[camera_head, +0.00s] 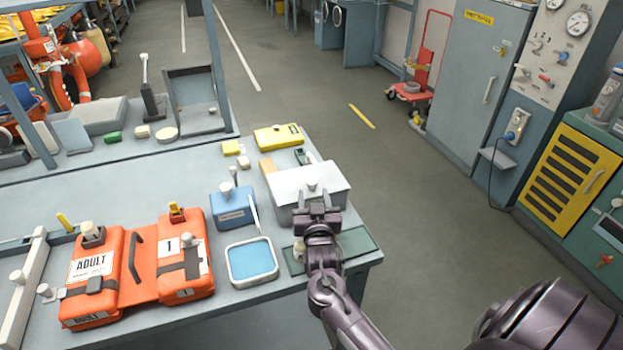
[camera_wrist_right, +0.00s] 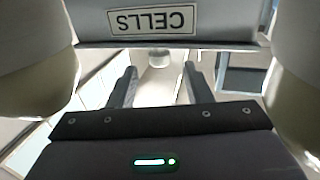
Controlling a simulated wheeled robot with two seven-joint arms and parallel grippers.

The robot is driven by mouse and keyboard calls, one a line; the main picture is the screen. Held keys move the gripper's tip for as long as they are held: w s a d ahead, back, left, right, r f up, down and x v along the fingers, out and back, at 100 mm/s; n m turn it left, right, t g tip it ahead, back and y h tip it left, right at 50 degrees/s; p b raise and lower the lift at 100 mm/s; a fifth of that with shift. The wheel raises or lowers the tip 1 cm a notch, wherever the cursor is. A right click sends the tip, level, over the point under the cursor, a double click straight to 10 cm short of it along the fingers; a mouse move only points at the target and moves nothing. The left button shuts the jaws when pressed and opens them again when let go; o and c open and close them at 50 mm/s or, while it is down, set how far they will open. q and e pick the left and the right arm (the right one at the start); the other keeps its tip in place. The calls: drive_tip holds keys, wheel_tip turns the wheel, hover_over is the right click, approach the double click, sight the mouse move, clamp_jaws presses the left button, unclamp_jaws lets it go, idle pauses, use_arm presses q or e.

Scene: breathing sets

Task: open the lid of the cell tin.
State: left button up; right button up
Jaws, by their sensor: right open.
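The cell tin (camera_head: 327,187) is a pale grey box at the right end of the bench in the head view. Its lid looks shut, with a round pale knob (camera_head: 312,184) on top. In the right wrist view its CELLS label (camera_wrist_right: 153,20) shows upside down and close. My right gripper (camera_head: 318,209) is at the tin's near side, just short of the knob and hiding part of the front. In the wrist view its dark fingers (camera_wrist_right: 160,75) stand apart, with a pale knob-like piece (camera_wrist_right: 158,57) between them; contact cannot be told. My left gripper is not in view.
A green mat (camera_head: 355,243) lies under my right wrist. To the left are a blue box (camera_head: 231,207), a tray with a blue pad (camera_head: 252,262) and orange ADULT cases (camera_head: 178,285). A yellow case (camera_head: 278,138) lies behind the tin. Open floor lies right of the bench.

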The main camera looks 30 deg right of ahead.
sight(312, 187)
drive_tip(key=x, duration=0.3)
drive_tip(key=shift+w+r+p, duration=0.1)
drive_tip(key=shift+r+p, duration=0.05)
drive_tip(key=shift+p, duration=0.15)
drive_tip(key=shift+x, duration=1.05)
drive_tip(key=shift+w+d+f, duration=0.1)
drive_tip(key=shift+w+f, duration=0.05)
drive_tip(key=shift+f, duration=0.05)
drive_tip(key=shift+w, duration=0.1)
drive_tip(key=c, duration=0.4)
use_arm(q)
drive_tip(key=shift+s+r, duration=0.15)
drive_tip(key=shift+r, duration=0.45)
use_arm(e)
clamp_jaws()
